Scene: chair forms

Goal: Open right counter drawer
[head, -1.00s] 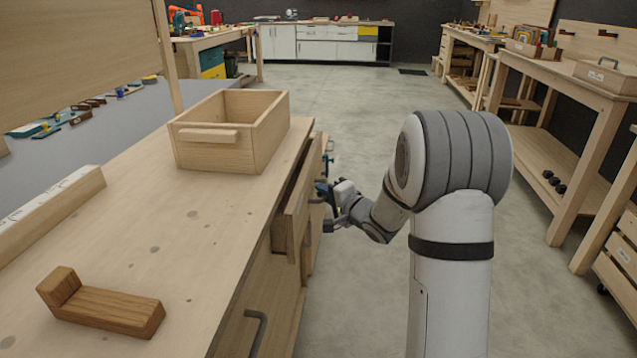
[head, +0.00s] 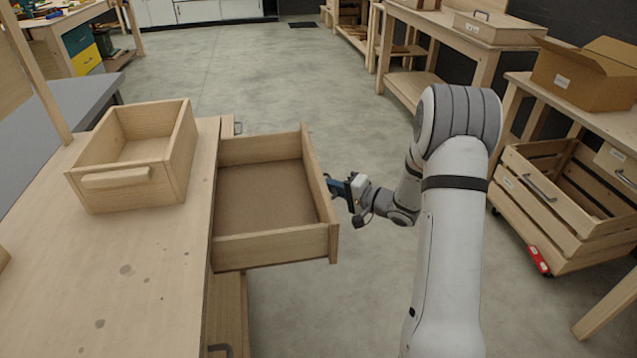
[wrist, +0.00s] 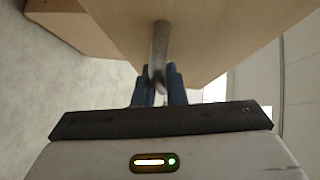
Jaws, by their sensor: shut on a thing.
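The counter drawer (head: 322,185) is pulled well out from the right side of the wooden counter (head: 130,270). Its inside is empty, with a brown bottom. My gripper (head: 333,188) is at the outer face of the drawer front. In the wrist view my gripper (wrist: 158,88) has its dark blue fingers shut on the grey metal drawer handle (wrist: 160,45), one finger on each side. The handle is hidden behind the drawer front in the head view.
An open wooden box (head: 130,180) stands on the counter beside the drawer. A slatted wooden crate (head: 560,215) on casters and a workbench with a cardboard box (head: 585,75) stand at the right. The floor (head: 290,75) between is clear.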

